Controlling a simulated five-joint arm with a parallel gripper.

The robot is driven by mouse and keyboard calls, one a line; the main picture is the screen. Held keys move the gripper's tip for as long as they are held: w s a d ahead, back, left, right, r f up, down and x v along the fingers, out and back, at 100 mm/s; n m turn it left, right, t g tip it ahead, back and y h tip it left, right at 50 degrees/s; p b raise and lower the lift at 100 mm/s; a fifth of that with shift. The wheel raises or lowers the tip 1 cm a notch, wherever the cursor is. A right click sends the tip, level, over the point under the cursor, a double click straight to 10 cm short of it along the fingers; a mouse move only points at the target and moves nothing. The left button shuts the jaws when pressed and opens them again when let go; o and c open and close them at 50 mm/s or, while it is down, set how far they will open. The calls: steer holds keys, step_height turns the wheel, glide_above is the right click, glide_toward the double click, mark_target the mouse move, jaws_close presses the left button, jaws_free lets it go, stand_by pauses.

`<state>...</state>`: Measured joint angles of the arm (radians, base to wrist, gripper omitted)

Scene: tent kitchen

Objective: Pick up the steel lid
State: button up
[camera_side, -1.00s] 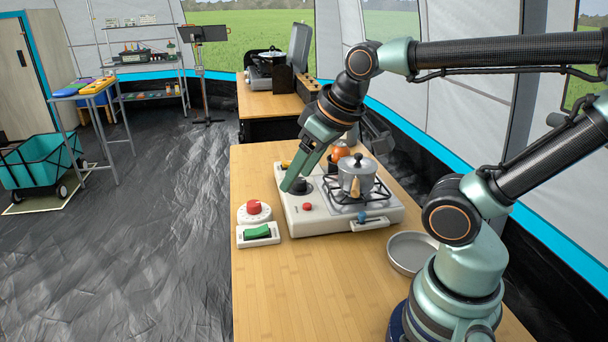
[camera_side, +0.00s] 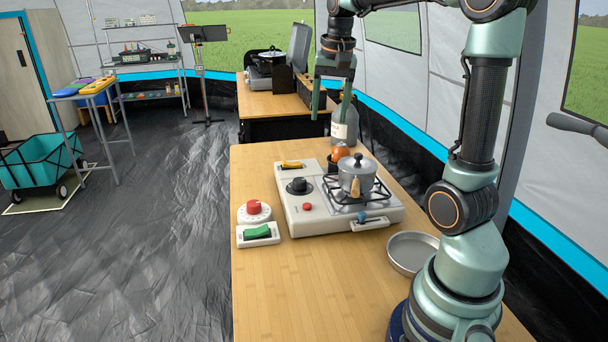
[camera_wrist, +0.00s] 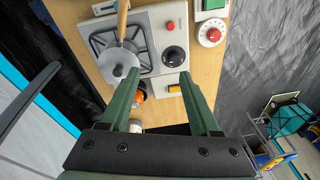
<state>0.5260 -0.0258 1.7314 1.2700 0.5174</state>
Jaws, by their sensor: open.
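The steel lid (camera_side: 357,162) with a dark knob sits on a small steel pot (camera_side: 356,183) on the burner of the white stove (camera_side: 300,215). In the wrist view the lid (camera_wrist: 119,68) is at the upper left, left of the left finger, with the pot's wooden handle (camera_wrist: 123,18) pointing up. My gripper (camera_side: 329,112) is open and empty, pointing down, high above the back of the table in the side view. In the wrist view its fingers (camera_wrist: 158,76) are spread, with the stove beyond them.
A bottle (camera_side: 346,122) and a dark bowl with orange items (camera_side: 340,154) stand behind the pot. A shallow steel pan (camera_side: 412,238) lies right of the stove. A red dial (camera_side: 254,207) and green switch (camera_side: 257,232) are at left. The front table (camera_side: 300,290) is clear.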

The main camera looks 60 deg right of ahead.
mark_target(359, 154)
steer(key=s+d+f+m+g+y, duration=0.15)
steer(key=d+m, duration=0.45)
steer(key=d, duration=0.6)
steer(key=shift+h, duration=0.25)
steer(key=f, duration=0.4)
steer(key=s+f, duration=0.1)
steer(key=f, duration=0.7)
steer(key=shift+s+d+f, duration=0.1)
steer(key=shift+s+f, duration=0.05)
steer(key=shift+f, duration=0.2)
jaws_close()
